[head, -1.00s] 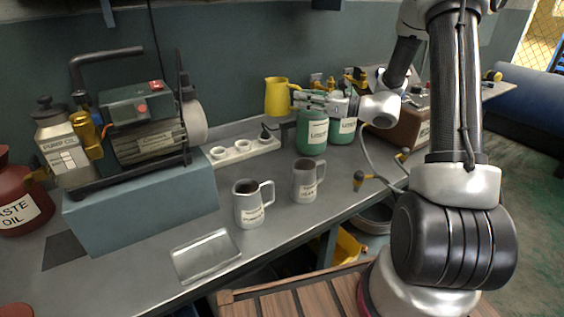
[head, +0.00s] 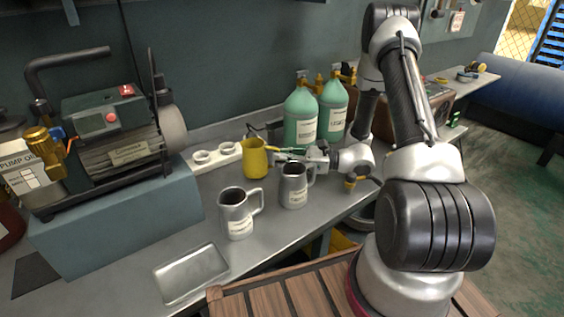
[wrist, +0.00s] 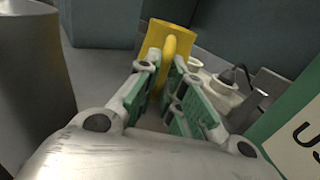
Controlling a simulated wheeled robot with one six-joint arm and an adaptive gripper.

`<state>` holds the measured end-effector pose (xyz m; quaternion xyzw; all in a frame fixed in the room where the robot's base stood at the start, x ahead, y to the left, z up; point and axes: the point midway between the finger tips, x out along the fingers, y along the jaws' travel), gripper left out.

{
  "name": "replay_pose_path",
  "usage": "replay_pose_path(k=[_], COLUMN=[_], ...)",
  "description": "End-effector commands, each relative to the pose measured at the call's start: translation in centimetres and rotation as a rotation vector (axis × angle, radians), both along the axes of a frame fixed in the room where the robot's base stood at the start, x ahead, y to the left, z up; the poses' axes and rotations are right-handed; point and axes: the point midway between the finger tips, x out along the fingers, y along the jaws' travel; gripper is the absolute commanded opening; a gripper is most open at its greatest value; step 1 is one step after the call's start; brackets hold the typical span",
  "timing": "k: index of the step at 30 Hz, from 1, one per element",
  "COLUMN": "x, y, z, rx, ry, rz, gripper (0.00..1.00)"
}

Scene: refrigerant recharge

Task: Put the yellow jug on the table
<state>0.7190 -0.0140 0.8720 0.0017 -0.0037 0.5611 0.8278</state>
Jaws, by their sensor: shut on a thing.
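The yellow jug (head: 255,160) is upright at the table (head: 195,225), behind the two grey mugs in the head view. My gripper (head: 284,153) reaches it from the right and is shut on its handle. In the wrist view the jug (wrist: 168,36) lies straight ahead, with its handle between the green-padded fingers of my gripper (wrist: 165,88). The jug's base is hidden in the wrist view. I cannot tell for sure whether the base touches the tabletop or hangs just above it.
Two grey mugs (head: 238,213) (head: 294,186) stand in front of the jug. A white strip with round holders (head: 213,157) lies behind it. Green bottles (head: 300,115) stand behind my gripper. A pump on a blue block (head: 120,215) is at left, a metal tray (head: 190,274) in front.

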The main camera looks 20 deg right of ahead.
Motion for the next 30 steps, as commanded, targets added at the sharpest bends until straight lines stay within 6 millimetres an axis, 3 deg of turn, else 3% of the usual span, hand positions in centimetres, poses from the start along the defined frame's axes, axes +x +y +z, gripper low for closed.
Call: replay_pose_path(k=[3,14,15,18,28,30], x=[0.00,0.00,0.01,0.01,0.01,-0.24], y=[0.00,0.00,0.00,0.00,-0.04,-0.82], z=[-1.11,-1.46,-1.42,-1.40,-1.07,-1.16], rx=[0.001,0.000,0.000,0.000,0.000,0.000], ry=[0.001,0.000,0.000,0.000,-0.001,0.000], rz=[0.000,0.000,0.000,0.000,0.000,-0.003], gripper=[0.00,0.00,0.17,0.31,0.31,0.31])
